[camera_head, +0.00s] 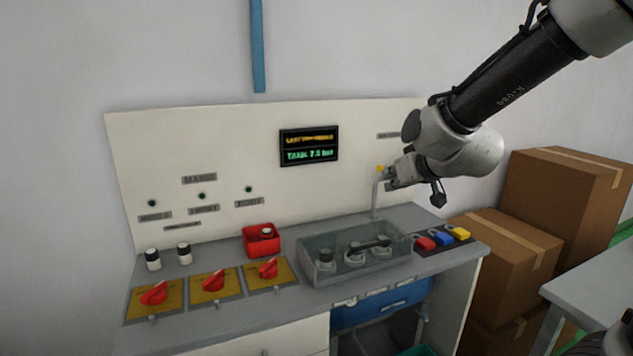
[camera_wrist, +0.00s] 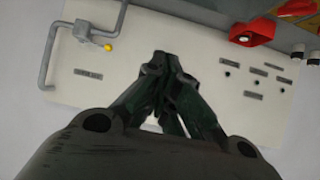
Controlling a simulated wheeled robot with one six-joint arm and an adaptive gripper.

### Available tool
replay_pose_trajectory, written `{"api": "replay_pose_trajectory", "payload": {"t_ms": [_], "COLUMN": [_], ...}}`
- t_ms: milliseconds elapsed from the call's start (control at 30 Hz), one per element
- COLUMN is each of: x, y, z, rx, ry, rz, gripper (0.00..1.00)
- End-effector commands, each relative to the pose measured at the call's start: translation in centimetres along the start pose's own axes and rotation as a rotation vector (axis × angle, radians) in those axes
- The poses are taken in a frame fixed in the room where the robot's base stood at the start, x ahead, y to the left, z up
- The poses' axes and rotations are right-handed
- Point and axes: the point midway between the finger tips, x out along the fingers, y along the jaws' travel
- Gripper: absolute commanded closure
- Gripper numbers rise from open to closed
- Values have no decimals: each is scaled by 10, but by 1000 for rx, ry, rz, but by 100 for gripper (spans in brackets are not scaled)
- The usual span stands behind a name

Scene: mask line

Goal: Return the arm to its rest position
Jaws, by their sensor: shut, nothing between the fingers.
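My gripper (camera_wrist: 163,62) shows in the wrist view with its dark fingers together and nothing between them. They point at the pale back panel (camera_wrist: 190,85), apparently clear of it. In the head view my arm reaches in from the upper right, and its wrist hangs in front of the panel (camera_head: 230,135) at the right end. The fingers are hard to make out there. A grey pipe (camera_head: 375,200) with a yellow-tipped handle (camera_head: 380,168) is beside my wrist, partly hidden by it. The wrist view shows the pipe (camera_wrist: 45,60) left of my fingers.
The bench carries red rotary switches (camera_head: 213,283), a red button box (camera_head: 263,240), a clear-covered case (camera_head: 350,262) and coloured padlocks (camera_head: 442,238). A lit display (camera_head: 309,146) is on the panel. Cardboard boxes (camera_head: 565,195) and a grey table (camera_head: 600,285) stand at right.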

Motion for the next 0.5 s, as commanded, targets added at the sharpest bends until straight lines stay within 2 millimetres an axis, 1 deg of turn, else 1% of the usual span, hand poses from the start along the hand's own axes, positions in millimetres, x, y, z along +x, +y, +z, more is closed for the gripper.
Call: {"api": "replay_pose_trajectory", "payload": {"t_ms": [267,367,433,500], "x": [-3,-6,-13,-25], "y": [-13,-17,-21,-22], "z": [34,52,67,81], "rx": [39,45,48,51], "ry": [-148,-222,-285,-355], "rz": [-55,-76,-92,-107], "gripper": [100,100,100,100]}}
